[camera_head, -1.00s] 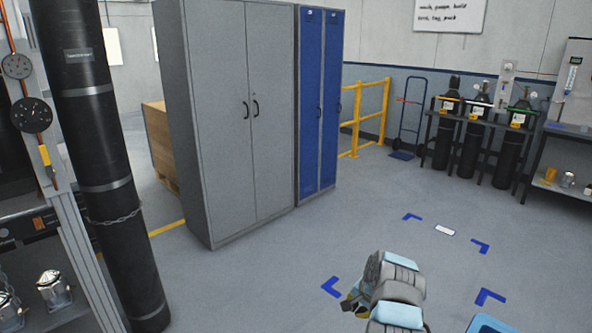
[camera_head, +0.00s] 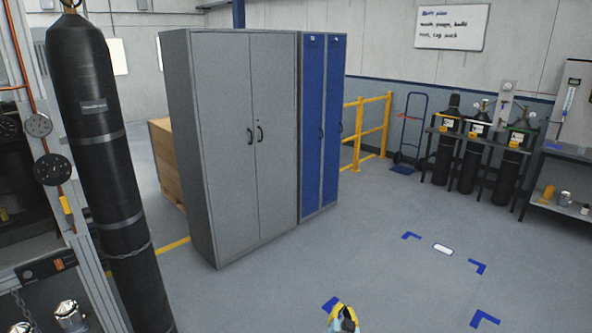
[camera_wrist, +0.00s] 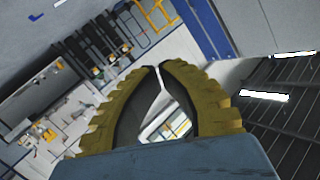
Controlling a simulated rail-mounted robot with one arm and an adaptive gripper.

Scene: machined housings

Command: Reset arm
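My gripper (camera_head: 343,316) shows only as a small yellow and dark tip at the bottom edge of the head view, above bare floor. In the wrist view, its two yellow ribbed fingers (camera_wrist: 157,67) curve inward and their tips come together, with nothing held between them. Background shows through the gap lower between the fingers. The rest of my arm is out of the head view.
A grey cabinet (camera_head: 232,150) and blue lockers (camera_head: 322,120) stand at centre. A tall black cylinder (camera_head: 108,170) stands at left. Gas cylinders (camera_head: 472,160) stand at the back right. Blue corner marks (camera_head: 478,266) lie on open floor.

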